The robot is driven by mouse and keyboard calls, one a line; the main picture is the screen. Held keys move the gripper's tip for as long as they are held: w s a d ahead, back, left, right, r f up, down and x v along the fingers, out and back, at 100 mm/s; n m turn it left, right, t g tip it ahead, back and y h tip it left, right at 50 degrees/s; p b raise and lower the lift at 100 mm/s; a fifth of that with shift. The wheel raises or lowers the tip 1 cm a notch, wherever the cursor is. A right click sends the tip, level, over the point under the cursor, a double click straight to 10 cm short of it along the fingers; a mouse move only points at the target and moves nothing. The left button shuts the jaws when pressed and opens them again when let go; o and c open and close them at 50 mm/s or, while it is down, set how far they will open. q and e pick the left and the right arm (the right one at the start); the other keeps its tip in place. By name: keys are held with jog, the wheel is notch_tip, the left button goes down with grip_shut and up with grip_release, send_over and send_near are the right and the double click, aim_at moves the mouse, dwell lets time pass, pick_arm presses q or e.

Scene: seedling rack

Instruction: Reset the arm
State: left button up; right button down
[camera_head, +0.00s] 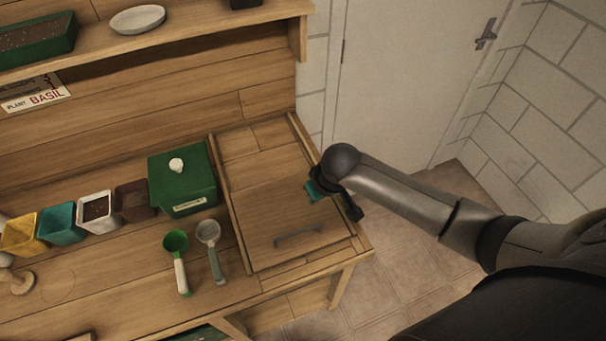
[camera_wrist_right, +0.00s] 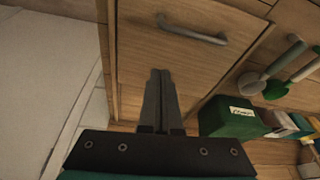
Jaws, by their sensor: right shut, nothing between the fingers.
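My right arm comes in from the right in the head view. Its gripper (camera_head: 318,189) hangs above the right part of a wooden panel with a handle (camera_head: 298,236), set in the bench top. In the right wrist view the two fingers (camera_wrist_right: 161,78) lie together, shut and empty, with the panel (camera_wrist_right: 185,60) and its grey handle (camera_wrist_right: 192,31) beyond them. The fingers appear apart from the handle. My left gripper is not in view.
A green lidded box (camera_head: 182,183) stands left of the panel. A green scoop (camera_head: 177,258) and a grey scoop (camera_head: 211,248) lie in front of it. Several small pots, including a teal one (camera_head: 62,224), line up further left. Open floor (camera_head: 400,260) lies right of the bench.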

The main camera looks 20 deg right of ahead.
jog(key=s+a+r+n+y, duration=0.1)
jog(key=s+a+r, duration=0.1)
jog(key=s+a, duration=0.6)
jog(key=s+d+r+h, duration=0.1)
jog(key=s+d+r, duration=0.1)
jog(key=s, duration=0.3)
jog(key=s+d+r, duration=0.3)
jog(key=s, duration=0.3)
notch_tip(320, 180, down, 33)
jog(key=s+g+b, duration=0.2)
jog(key=b, duration=0.9)
pick_arm(q)
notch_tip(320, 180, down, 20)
jog(key=b, duration=0.9)
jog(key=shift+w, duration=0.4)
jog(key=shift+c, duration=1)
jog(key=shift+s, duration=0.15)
pick_arm(e)
jog(key=s+d+f, duration=0.1)
jog(key=s+f, duration=0.6)
jog(key=f, duration=0.4)
jog(key=s+d+f, duration=0.1)
jog(key=s+f, duration=0.6)
jog(key=f, duration=0.5)
jog(key=shift+s+d+g+h, duration=0.3)
jog(key=shift+s+d+g, duration=0.05)
jog(key=shift+s+g, duration=0.05)
